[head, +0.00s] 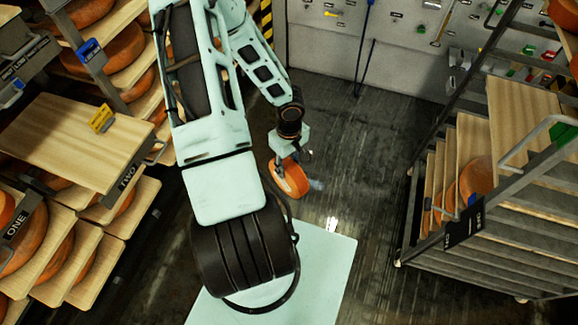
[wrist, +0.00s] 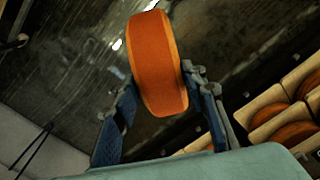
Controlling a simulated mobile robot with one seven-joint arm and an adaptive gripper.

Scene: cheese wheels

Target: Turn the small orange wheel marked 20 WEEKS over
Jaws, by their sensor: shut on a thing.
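A small orange cheese wheel (head: 293,183) hangs in the air over the dark floor, held at the end of my arm. My gripper (head: 288,158) is shut on it. I cannot read which face carries the mark.
At left, a rack of cheese wheels has an empty wooden board (head: 70,145) with a yellow tag (head: 101,118) and a TWO plate (head: 127,177). A second rack (head: 480,230) with boards stands at right. Tools hang on the back wall (head: 420,45). The floor (head: 350,150) between is clear.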

